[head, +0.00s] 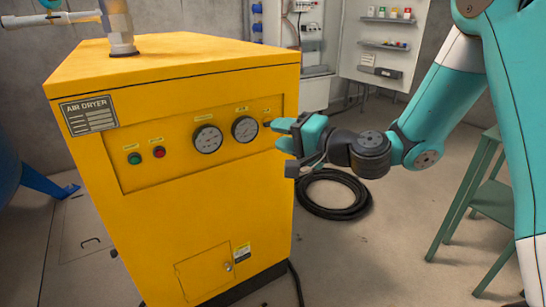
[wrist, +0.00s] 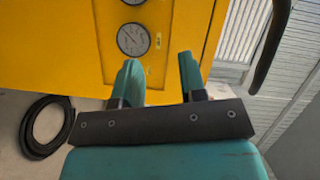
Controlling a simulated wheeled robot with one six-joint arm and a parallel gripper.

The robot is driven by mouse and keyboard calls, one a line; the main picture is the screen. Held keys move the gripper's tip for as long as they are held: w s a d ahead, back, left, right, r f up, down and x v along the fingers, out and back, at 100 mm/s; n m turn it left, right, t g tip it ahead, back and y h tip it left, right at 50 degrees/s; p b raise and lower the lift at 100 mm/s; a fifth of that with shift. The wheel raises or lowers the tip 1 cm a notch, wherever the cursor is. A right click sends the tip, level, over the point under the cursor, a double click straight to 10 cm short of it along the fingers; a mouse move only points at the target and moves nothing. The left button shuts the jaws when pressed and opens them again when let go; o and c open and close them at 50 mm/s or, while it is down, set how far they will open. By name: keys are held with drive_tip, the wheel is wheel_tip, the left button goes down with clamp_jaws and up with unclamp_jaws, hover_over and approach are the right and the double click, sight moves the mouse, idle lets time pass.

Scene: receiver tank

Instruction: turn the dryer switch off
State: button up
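The yellow air dryer (head: 215,210) stands on the left in the head view, and its front also fills the upper part of the wrist view (wrist: 50,50). Its recessed panel (head: 185,170) has a green button (head: 134,158), a red button (head: 159,152) and two round gauges. A small label (head: 267,111) sits at the panel's right end. The dryer switch cannot be made out clearly; my teal fingers cover part of that area. My gripper (head: 276,133) is at the panel's right end, its fingers apart and empty in the wrist view (wrist: 158,65). Contact cannot be told.
A coiled black hose (head: 333,194) lies on the floor right of the dryer. A green stand (head: 480,205) is at the right. An open wall cabinet (head: 385,40) with shelves is behind. A blue tank (head: 8,150) edges in at left.

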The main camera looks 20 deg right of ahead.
drive_tip(key=w+d+f+m+t+h+b, duration=0.2)
drive_tip(key=w+d+f+m+t+h, duration=0.25)
drive_tip(key=d+f+m, duration=0.3)
drive_tip(key=d+f+p+x, duration=0.1)
drive_tip(key=p+x, duration=1.4)
drive_tip(key=x, duration=0.1)
drive_tip(key=shift+w, duration=0.6)
drive_tip(key=shift+a+r+n+g+h, duration=0.1)
drive_tip(key=shift+r+n+g+h, duration=0.05)
drive_tip(key=shift+n+g+h, duration=0.1)
clamp_jaws()
